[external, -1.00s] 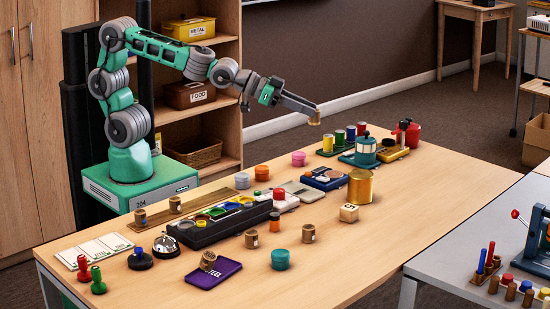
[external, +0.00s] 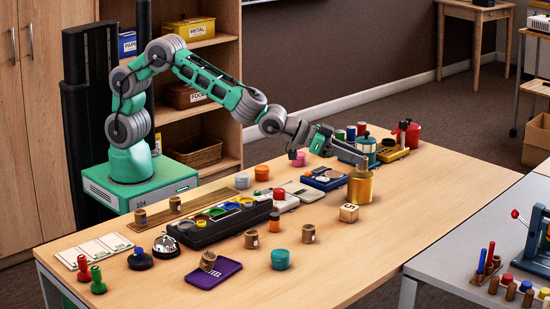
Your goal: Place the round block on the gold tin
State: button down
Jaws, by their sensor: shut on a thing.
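The gold tin (external: 360,190) stands upright on the right half of the wooden table. My gripper (external: 362,163) is right over it, reaching down from the upper left. It is shut on the round block (external: 361,168), a small tan wooden piece, at the tin's top. The block is small and partly hidden by the jaws. I cannot tell whether its underside touches the lid.
The table to the tin's right is clear.

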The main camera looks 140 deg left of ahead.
jog(key=shift+f, duration=0.55)
jog(key=c, duration=1.1)
grip_release()
jog(key=shift+r, duration=0.15)
jog(key=shift+s+d+r, duration=0.15)
jog(key=shift+s+d, duration=0.05)
jog(key=v, duration=1.1)
jog(key=s+d+f+m+g+h, duration=0.1)
jog(key=s+d+f+m+h, duration=0.2)
jog(key=d, duration=0.4)
jog(key=s+d+f+g+h, duration=0.2)
jog(key=s+d, duration=0.3)
jog(key=d, duration=0.3)
jog(key=s+d+f+m+g+h, duration=0.1)
jog(key=s+d, duration=0.3)
jog(key=s, duration=0.1)
jog(key=s+d+f+m+g+h, duration=0.1)
jog(key=s+d+f+m+g, duration=0.1)
jog(key=s+d, duration=0.2)
jog(key=s+d+f+m+g+h, duration=0.1)
jog(key=s+d, duration=0.3)
jog(key=s, duration=0.4)
jog(key=shift+s+d+f+m+g+h, duration=0.15)
jog(key=shift+d+f+m+g+h, duration=0.15)
jog(key=shift+m+g+h, duration=0.15)
